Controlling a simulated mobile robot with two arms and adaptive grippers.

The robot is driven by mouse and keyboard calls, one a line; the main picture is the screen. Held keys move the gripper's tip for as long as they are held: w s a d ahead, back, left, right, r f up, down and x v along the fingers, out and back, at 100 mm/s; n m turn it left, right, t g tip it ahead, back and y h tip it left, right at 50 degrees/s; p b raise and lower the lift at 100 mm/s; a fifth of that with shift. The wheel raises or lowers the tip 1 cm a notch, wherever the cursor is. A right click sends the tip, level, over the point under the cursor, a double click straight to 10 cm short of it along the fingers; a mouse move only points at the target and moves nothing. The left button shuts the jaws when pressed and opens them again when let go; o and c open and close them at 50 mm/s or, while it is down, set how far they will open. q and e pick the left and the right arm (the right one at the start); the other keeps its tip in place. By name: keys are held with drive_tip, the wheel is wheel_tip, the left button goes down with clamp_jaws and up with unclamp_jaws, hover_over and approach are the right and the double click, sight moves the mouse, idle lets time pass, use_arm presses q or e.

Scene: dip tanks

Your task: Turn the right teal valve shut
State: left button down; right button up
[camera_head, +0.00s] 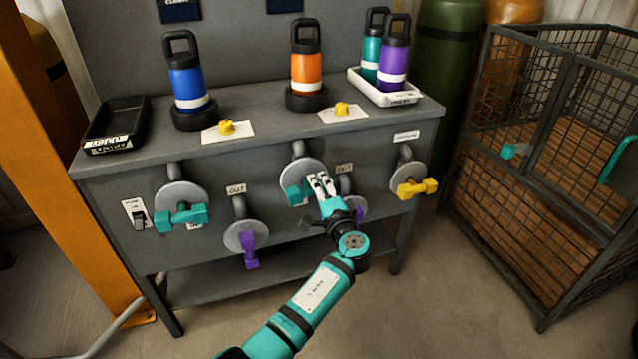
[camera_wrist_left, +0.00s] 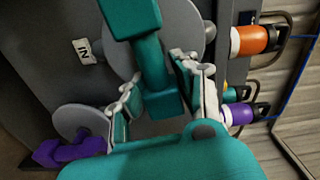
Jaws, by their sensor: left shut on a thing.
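The right teal valve (camera_head: 297,194) is on the front of the grey bench, below the orange bottle. Its teal handle (camera_wrist_left: 150,62) also shows in the left wrist view, in front of a round grey plate (camera_wrist_left: 178,22). My left gripper (camera_head: 321,184) is at the right end of this handle. In the left wrist view, the fingers of my left gripper (camera_wrist_left: 156,84) lie on either side of the handle's near end, shut on it. The gripper hides part of the handle in the head view. My right gripper is not in view.
The left teal valve (camera_head: 181,218), a purple valve (camera_head: 250,248), a partly hidden purple valve (camera_head: 360,207) and a yellow valve (camera_head: 416,188) are on the same panel. Bottles stand on the bench top (camera_head: 258,103). A mesh cage (camera_head: 545,130) stands at the right.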

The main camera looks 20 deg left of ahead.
use_arm(q)
drive_tip(key=shift+d+f+m, duration=0.1)
drive_tip(key=shift+f+m, duration=0.15)
drive_tip(key=shift+m, duration=0.45)
drive_tip(key=shift+f, duration=0.15)
drive_tip(key=c, duration=1.2)
unclamp_jaws()
drive_tip(key=shift+o, duration=0.2)
drive_tip(key=v, duration=0.7)
drive_tip(key=shift+s+d, duration=0.2)
drive_tip(key=shift+s, duration=0.05)
